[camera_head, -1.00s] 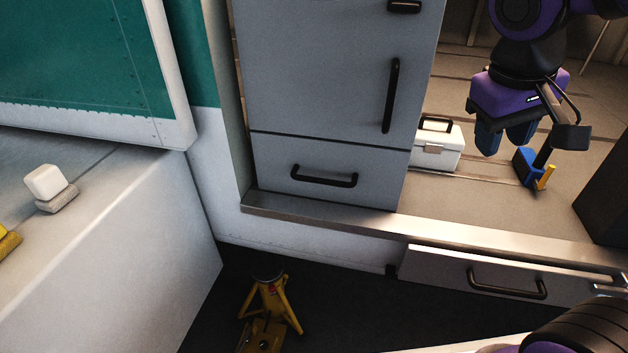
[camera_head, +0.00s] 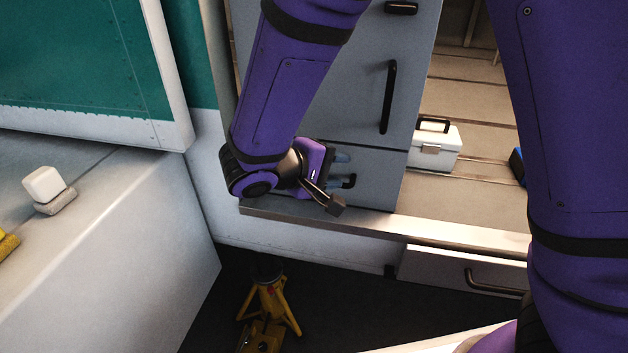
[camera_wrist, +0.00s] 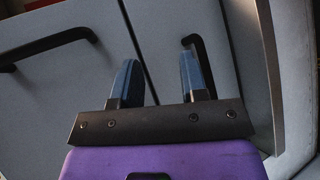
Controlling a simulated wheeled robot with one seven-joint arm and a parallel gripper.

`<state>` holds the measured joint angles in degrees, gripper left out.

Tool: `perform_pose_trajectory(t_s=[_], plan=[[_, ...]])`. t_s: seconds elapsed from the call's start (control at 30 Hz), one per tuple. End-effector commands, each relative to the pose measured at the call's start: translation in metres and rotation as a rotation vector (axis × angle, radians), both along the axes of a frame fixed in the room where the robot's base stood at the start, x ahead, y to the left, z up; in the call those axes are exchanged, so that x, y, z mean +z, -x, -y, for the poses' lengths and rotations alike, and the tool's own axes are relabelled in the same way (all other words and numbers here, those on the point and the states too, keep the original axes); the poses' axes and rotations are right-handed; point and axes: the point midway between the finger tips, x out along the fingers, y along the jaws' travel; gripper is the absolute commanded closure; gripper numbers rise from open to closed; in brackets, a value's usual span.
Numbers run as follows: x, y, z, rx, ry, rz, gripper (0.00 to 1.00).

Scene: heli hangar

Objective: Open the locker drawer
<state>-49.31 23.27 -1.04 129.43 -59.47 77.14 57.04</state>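The locker drawer (camera_head: 378,188) is the grey bottom front of the tall locker and looks closed. The end of its black handle (camera_head: 350,181) shows beside my gripper (camera_head: 343,166), which is in front of the drawer. My arm hides the rest of the handle. In the wrist view, my gripper (camera_wrist: 157,78) is open with a clear gap between its blue fingers. The drawer handle (camera_wrist: 204,62) shows behind and right of the right finger. The seam above the drawer runs between the fingers. I cannot tell whether a finger touches the handle.
The locker door above has a long black handle (camera_head: 388,97). A white toolbox (camera_head: 436,147) stands right of the locker. A lower drawer (camera_head: 440,268) is below the ledge. A yellow jack stand (camera_head: 268,305) is on the dark floor. My arm covers much of the right side.

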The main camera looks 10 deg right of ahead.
Motion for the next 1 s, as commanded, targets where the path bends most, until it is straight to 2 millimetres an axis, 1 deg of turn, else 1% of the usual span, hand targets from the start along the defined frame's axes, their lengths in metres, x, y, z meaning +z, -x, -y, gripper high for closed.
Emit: perform_pose_trajectory(t_s=[0.03,0.1,0.2,0.3,0.43,0.53,0.67,1.0], plan=[[-0.013,0.000,-0.016,0.047,0.040,0.017,0.60],[-0.027,-0.001,-0.035,0.109,0.081,0.052,0.60],[-0.045,0.001,-0.059,0.188,0.128,0.100,0.60],[-0.058,0.003,-0.077,0.251,0.157,0.139,0.60],[-0.068,0.005,-0.090,0.296,0.174,0.166,0.60],[-0.070,0.004,-0.091,0.306,0.178,0.174,0.60],[-0.072,-0.005,-0.083,0.305,0.178,0.175,0.60],[-0.083,-0.045,-0.041,0.301,0.179,0.172,0.60]])
